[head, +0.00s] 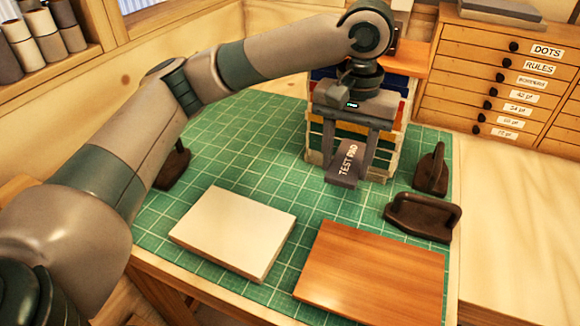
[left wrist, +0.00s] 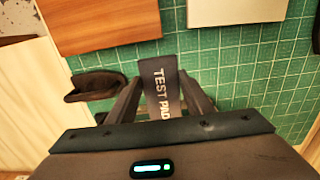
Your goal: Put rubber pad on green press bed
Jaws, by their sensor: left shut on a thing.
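My left gripper (head: 347,160) is shut on a dark grey pad lettered TEST PAD (head: 343,172). It holds the pad in front of a colored stack, above the green gridded mat (head: 240,150). The left wrist view shows the pad (left wrist: 163,92) between the two fingers, with the mat (left wrist: 210,60) below. I see no separate green press bed; the green surface in view is the mat. A cream block (head: 232,232) and an orange-brown wooden board (head: 372,272) lie on the mat nearer the front. My right gripper is not in view.
The stack (head: 395,135) with colored layers stands behind the gripper. Two dark brown handled tools (head: 422,217) (head: 431,170) stand to its right. A drawer cabinet (head: 515,75) is at the back right. The mat left of the gripper is mostly clear.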

